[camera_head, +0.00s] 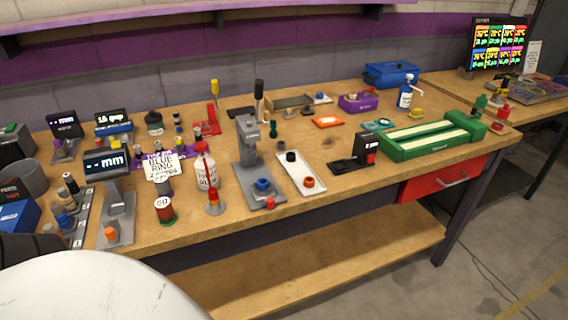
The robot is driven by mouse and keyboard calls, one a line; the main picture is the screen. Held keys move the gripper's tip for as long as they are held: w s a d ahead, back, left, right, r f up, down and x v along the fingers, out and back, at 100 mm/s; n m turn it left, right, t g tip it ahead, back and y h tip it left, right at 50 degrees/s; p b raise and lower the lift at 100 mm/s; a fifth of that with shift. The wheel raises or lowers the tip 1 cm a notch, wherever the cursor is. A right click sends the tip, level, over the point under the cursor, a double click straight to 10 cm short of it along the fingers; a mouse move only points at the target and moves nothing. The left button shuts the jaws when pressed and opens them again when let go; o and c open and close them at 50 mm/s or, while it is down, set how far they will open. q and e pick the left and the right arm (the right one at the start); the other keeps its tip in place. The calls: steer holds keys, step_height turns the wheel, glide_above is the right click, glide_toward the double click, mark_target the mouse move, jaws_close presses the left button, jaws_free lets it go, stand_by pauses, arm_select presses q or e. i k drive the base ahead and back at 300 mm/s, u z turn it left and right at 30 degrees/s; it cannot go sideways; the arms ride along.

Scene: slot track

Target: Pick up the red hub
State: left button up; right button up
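A small red piece (270,203) sits at the front edge of the wooden bench, by the front corner of a grey press stand (247,170). It looks like the red hub, but it is too small to tell its shape. A blue round part (263,185) sits on the press base just behind it. Another red piece (503,111) stands at the far right of the bench by a green bottle. Neither of my grippers is in view.
A white tray (298,172) with an orange ring is right of the press. A green slotted track (430,138) lies at right. Bare wood shows in front of the track.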

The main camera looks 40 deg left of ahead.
mark_target(213, 196)
steer(key=z, duration=0.25)
steer(key=k, duration=0.9)
steer(key=u, duration=0.85)
steer(key=i, duration=0.45)
steer(key=z, duration=0.05)
